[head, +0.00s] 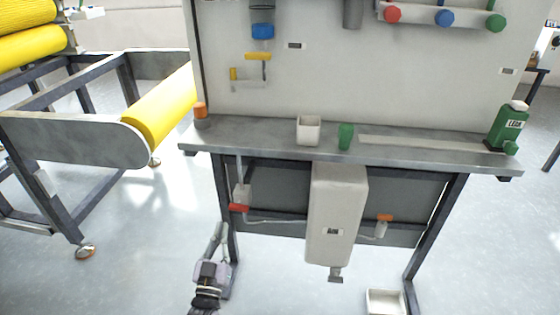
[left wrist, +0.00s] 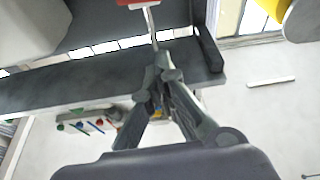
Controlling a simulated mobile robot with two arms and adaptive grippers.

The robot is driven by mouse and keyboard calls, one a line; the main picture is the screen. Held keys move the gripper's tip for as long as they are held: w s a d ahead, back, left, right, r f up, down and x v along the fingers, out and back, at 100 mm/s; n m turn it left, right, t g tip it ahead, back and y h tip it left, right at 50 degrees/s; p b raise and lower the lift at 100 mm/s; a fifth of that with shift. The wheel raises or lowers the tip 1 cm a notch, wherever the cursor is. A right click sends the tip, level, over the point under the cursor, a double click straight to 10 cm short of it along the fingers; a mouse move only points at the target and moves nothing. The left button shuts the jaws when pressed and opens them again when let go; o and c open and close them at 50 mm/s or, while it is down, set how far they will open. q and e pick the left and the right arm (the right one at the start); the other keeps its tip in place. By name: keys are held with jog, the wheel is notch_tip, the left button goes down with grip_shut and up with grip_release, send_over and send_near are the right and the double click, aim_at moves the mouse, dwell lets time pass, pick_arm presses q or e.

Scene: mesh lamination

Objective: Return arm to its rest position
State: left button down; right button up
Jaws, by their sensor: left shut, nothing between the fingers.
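My left gripper (head: 222,228) is low in front of the bench's left leg, below the red valve handle (head: 239,208). Its fingers point up and are shut, with nothing between them. In the left wrist view the closed fingers (left wrist: 160,62) show in the middle, and the red handle (left wrist: 130,4) and a thin pipe (left wrist: 151,25) lie beyond the tips. I cannot tell how large the gap between the tips and the pipe is. My right gripper is in neither view.
A white tank (head: 336,212) hangs below, beside an orange-handled valve (head: 384,218). A white bin (head: 386,301) stands on the floor. A yellow-roller conveyor (head: 75,140) is at left.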

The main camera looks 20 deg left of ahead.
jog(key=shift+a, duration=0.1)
pick_arm(q)
jog(key=s+d+f+m+g+h, duration=0.15)
jog(key=s+d+f+g, duration=0.25)
jog(key=f, duration=0.5)
jog(key=s+d+f+m+g+h, duration=0.15)
jog(key=s+d+f+g, duration=0.25)
jog(key=f, duration=0.5)
jog(key=s+d+f+m+g+h, duration=0.1)
jog(key=s+d+f+g+h, duration=0.25)
jog(key=f, duration=0.55)
jog(key=s+d+f+m+g, duration=0.1)
jog(key=s+f+g, duration=0.15)
jog(key=s, duration=0.25)
jog(key=s+d+f+g+y, duration=0.1)
jog(key=s+f+g, duration=0.15)
jog(key=s, duration=0.25)
jog(key=s+d+f+m+g, duration=0.1)
jog(key=s+f+g, duration=0.15)
jog(key=s, duration=0.35)
jog(key=s+a+r+g+p, duration=0.1)
jog(key=s+a+r+p, duration=0.1)
jog(key=s+p, duration=1.3)
jog(key=shift+s+a, duration=0.2)
jog(key=shift+a, duration=0.5)
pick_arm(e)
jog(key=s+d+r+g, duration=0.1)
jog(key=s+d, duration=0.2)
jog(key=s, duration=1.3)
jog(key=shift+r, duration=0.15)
